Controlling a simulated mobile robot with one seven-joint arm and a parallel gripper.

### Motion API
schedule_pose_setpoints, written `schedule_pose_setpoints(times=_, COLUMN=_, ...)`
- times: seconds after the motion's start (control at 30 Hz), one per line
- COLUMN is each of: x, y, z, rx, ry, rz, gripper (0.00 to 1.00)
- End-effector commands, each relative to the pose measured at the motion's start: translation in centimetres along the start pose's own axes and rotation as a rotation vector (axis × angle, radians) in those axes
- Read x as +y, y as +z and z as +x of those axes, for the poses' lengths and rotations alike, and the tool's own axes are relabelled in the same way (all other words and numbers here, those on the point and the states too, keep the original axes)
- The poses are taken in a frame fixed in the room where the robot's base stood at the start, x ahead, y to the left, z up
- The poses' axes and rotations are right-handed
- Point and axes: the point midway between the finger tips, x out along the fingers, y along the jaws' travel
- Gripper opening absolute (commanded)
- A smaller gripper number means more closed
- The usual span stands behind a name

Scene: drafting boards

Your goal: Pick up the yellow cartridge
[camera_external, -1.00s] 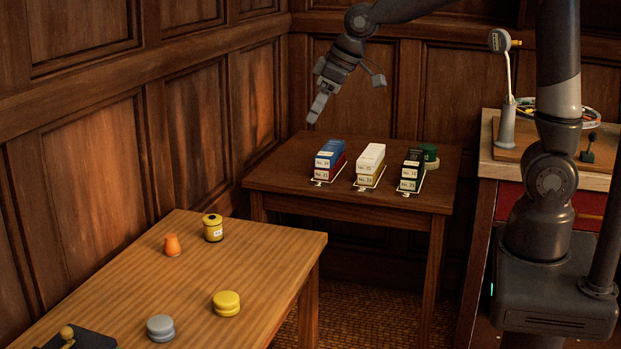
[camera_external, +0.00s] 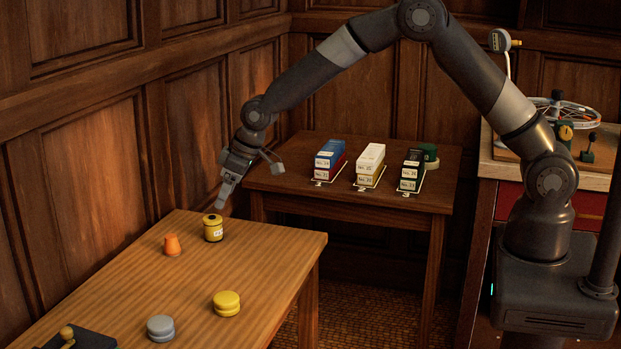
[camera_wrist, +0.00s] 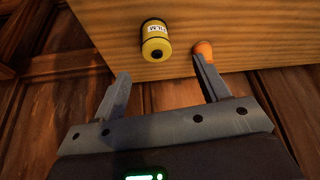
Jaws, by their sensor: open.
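The yellow cartridge (camera_external: 213,228) stands upright on the light wooden table, near its far edge, with a dark top and a white label. It also shows in the wrist view (camera_wrist: 156,42), beyond the fingertips and roughly between their lines. My gripper (camera_external: 221,205) is just above and behind the cartridge in the external view. In the wrist view my gripper (camera_wrist: 160,68) has its two fingers spread wide with nothing between them. No contact with the cartridge is visible.
An orange vase-like piece (camera_external: 172,245) stands left of the cartridge, close to one finger in the wrist view (camera_wrist: 204,48). A yellow disc stack (camera_external: 227,303) and a grey one (camera_external: 160,328) sit nearer. The dark table (camera_external: 275,180) holds several labelled boxes. The wood-panelled wall (camera_external: 130,130) is close.

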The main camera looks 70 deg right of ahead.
Motion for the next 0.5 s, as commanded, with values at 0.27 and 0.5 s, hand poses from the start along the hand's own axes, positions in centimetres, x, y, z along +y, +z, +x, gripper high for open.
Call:
schedule_pose_setpoints(times=0.27, x=0.0, y=0.1, z=4.1, rx=-0.003, ry=0.000, rz=-0.001, gripper=0.68)
schedule_pose_setpoints(times=0.5, x=0.1, y=0.1, z=5.5, rx=-0.002, ry=0.000, rz=0.000, gripper=0.68)
